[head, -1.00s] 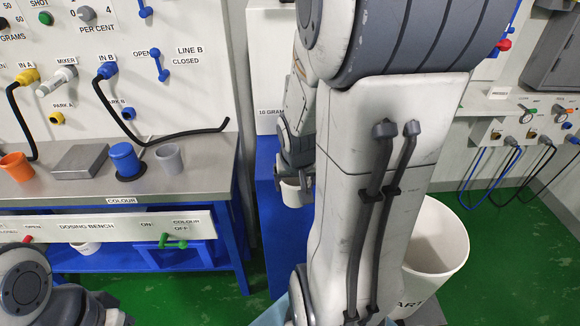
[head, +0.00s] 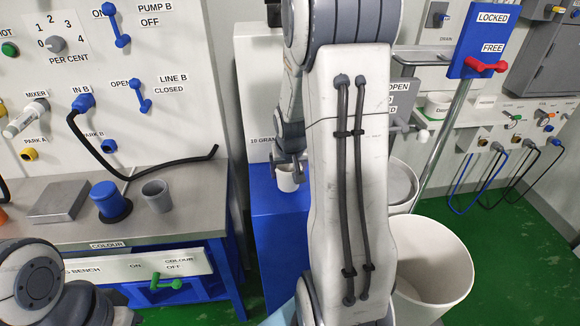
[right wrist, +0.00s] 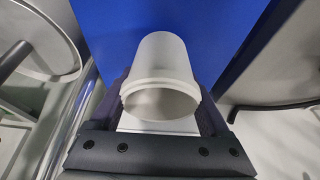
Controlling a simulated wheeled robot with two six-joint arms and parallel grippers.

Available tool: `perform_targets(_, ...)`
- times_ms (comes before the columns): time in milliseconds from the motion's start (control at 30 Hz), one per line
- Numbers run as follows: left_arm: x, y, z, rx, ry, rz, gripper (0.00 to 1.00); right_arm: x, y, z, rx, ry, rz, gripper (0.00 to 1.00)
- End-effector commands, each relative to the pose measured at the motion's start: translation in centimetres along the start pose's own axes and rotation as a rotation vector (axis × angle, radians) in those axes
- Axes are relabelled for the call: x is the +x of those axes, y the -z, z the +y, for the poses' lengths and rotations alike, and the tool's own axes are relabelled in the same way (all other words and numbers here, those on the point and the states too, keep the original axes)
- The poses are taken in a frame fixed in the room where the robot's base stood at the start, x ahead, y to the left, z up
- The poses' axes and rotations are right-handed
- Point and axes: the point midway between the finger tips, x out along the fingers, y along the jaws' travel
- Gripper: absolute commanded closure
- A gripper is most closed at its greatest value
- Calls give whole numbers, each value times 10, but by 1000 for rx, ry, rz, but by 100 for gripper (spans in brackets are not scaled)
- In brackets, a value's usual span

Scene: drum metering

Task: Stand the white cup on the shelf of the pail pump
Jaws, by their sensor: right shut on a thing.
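The white cup (head: 287,181) is in my right gripper (head: 290,163), which is shut on it. In the head view it hangs in front of a white housing (head: 258,85) marked "10 GRAM", around the top of a blue stand (head: 275,235). I cannot tell whether it touches the stand. In the right wrist view the cup (right wrist: 160,75) sits between the dark jaws (right wrist: 160,112), its open rim toward the camera and blue behind it. No label names the pail pump, and its shelf is not clearly seen. My left gripper is out of view.
A bench (head: 190,205) at left holds a blue pot (head: 110,200), a grey cup (head: 157,196) and a metal block (head: 58,202). A large white bin (head: 440,260) stands right of my right arm. A post with a blue LOCKED/FREE sign (head: 482,40) rises behind it.

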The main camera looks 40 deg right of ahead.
Motion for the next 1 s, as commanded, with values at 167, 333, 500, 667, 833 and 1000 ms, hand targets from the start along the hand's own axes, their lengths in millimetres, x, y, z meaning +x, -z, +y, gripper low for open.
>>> perform_targets(167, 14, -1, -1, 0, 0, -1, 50, 19, -1, -4, -9, 4, 0, 76)
perform_targets(333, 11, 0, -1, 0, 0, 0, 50, 16, 0, 3, 1, 0, 1, 76)
perform_targets(500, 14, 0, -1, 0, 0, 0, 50, 19, -1, 4, 2, 0, 0, 76)
perform_targets(667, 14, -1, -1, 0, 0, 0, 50, 20, -2, 4, 1, 0, 0, 0)
perform_targets(833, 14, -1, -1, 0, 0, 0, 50, 19, -2, 3, -1, 0, 0, 0)
perform_targets(1000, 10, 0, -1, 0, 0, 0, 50, 10, 1, 2, -1, 1, 2, 0)
